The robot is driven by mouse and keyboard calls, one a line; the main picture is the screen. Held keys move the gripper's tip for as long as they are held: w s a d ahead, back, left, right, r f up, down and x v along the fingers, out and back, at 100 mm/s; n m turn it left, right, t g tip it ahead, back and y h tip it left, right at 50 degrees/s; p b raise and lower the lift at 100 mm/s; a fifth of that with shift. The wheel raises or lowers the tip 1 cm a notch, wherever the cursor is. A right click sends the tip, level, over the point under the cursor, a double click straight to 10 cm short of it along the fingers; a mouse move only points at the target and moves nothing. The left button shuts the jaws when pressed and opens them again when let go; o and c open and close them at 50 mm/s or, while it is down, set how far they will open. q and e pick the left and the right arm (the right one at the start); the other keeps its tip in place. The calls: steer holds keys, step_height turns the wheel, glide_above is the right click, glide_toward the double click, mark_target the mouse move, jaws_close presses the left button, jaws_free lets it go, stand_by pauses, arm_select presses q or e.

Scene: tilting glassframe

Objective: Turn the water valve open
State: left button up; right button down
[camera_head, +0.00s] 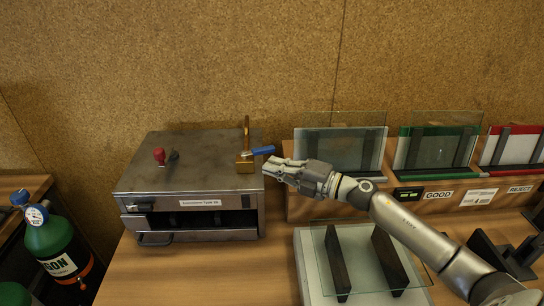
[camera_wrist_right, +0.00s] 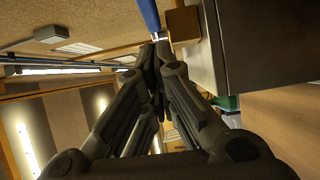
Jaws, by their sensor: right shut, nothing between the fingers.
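The water valve has a brass body (camera_head: 245,161) on the top right of a grey metal box, with a pipe rising behind it. Its blue handle (camera_head: 262,150) points to the right, slightly past the box's edge. My right gripper (camera_head: 268,168) is shut and empty, just right of the box and close below the handle in the picture. In the right wrist view the blue handle (camera_wrist_right: 150,14) and brass body (camera_wrist_right: 184,25) show just beyond the shut fingertips (camera_wrist_right: 158,50). I cannot tell whether the fingers touch the handle. My left gripper is not in view.
The grey box (camera_head: 205,172) carries a red knob (camera_head: 159,155). A green gas bottle (camera_head: 50,238) stands at the left. Glass panes in racks (camera_head: 340,148) line the back right. Another glass pane (camera_head: 318,245) lies below my right arm. Bare table lies before the box.

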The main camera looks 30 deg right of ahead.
mark_target(273, 151)
steer(key=shift+w+d+p, duration=0.2)
steer(key=shift+w+p, duration=0.1)
steer(key=shift+w, duration=1.05)
steer(key=shift+w+d, duration=0.35)
steer(key=shift+w+d+b, duration=0.3)
steer(key=shift+w+b, duration=0.05)
steer(key=shift+w, duration=0.05)
steer(key=shift+w+d+b, duration=0.2)
steer(key=shift+w+d, duration=0.05)
steer(key=shift+w, duration=0.25)
steer(key=shift+w+d+b, duration=0.15)
steer(key=shift+w+d, duration=0.05)
steer(key=shift+w, duration=0.3)
